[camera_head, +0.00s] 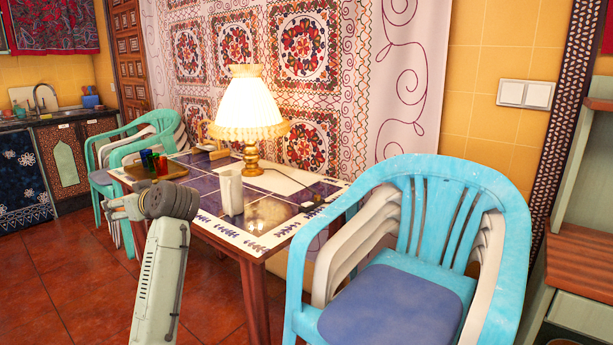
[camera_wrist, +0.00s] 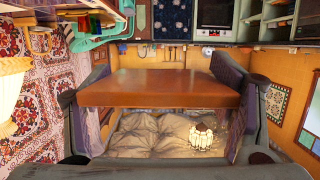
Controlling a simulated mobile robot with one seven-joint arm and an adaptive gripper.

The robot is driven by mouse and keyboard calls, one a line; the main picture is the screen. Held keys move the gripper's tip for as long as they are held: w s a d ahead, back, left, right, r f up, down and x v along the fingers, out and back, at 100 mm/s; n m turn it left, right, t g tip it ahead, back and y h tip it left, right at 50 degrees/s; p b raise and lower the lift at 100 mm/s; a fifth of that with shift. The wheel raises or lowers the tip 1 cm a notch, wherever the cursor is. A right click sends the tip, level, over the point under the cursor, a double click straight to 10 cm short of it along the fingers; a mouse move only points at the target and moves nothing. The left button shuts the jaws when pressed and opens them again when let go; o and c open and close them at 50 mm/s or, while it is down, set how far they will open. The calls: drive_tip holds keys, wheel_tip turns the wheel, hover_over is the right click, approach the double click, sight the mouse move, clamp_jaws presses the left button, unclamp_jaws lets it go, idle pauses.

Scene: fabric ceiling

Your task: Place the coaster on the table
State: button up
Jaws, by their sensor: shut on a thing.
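The coaster (camera_wrist: 160,88) is a flat orange-brown square slab in the wrist view. My gripper (camera_wrist: 165,97) is shut on it, with one finger pad at its left edge and the other at its right edge. In the head view my wrist (camera_head: 165,200) is in front of the table's left front edge, and I cannot make out the coaster there. The table (camera_head: 252,243) has dark blue tiles and a white patterned border. The wrist view looks upside down, with the fabric ceiling (camera_wrist: 130,145) below the coaster.
On the table stand a lit lamp (camera_head: 250,110), a white pitcher (camera_head: 231,192) and a wooden tray (camera_head: 142,173) with coloured cups. Turquoise chairs stand at the right (camera_head: 505,240) and left (camera_head: 103,160).

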drive_tip(key=s+d+f+m+t+h, duration=0.2)
drive_tip(key=s+d+f+m+h, duration=0.1)
drive_tip(key=d+f, duration=1)
drive_tip(key=s+d+f+m+t+h, duration=0.1)
drive_tip(key=s+d+f+m+h, duration=0.3)
drive_tip(key=d+f, duration=1)
drive_tip(key=s+d+f+m+t+h, duration=0.2)
drive_tip(key=d+f, duration=1.2)
drive_tip(key=f, duration=1.4)
drive_tip(key=s+m+h, duration=0.1)
drive_tip(key=s+h, duration=0.1)
drive_tip(key=shift+s+d+m+t+h, duration=0.2)
drive_tip(key=shift+s+m+t+h, duration=0.1)
drive_tip(key=shift+s, duration=0.1)
drive_tip(key=shift+a+r, duration=0.1)
